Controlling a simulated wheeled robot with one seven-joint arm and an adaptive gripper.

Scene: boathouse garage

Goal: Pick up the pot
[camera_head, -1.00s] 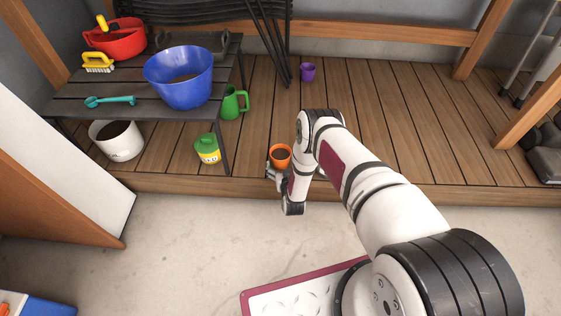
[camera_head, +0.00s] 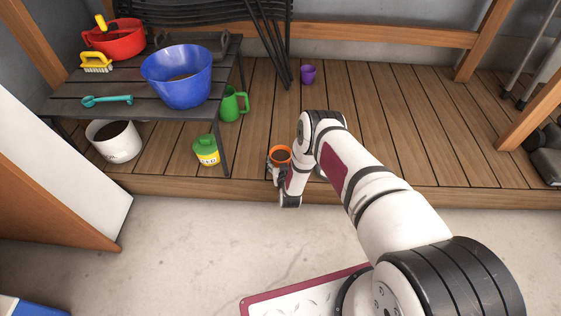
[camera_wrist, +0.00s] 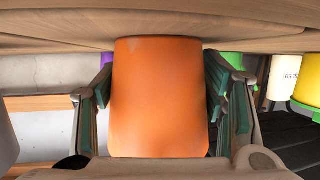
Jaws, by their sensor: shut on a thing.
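The orange pot (camera_head: 281,155), filled with dark brown soil, is near the front edge of the wooden deck, below my arm's end. In the wrist view the orange pot (camera_wrist: 160,120) fills the middle, between the two green-padded fingers. My gripper (camera_wrist: 161,78) is shut on its sides. The wrist picture looks upside down, with the deck boards along the top against the pot's narrow end. I cannot tell whether the pot touches the deck or hangs just above it. In the head view my gripper (camera_head: 278,163) is partly hidden by its own wrist.
A dark slatted table (camera_head: 130,107) at left bears a blue bowl (camera_head: 177,88) and a red basket (camera_head: 116,45). A green jug (camera_head: 230,107), a green-lidded container (camera_head: 206,150) and a white bucket (camera_head: 119,146) stand below or beside it. A purple pot (camera_head: 308,74) stands behind. The deck at right is mostly clear.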

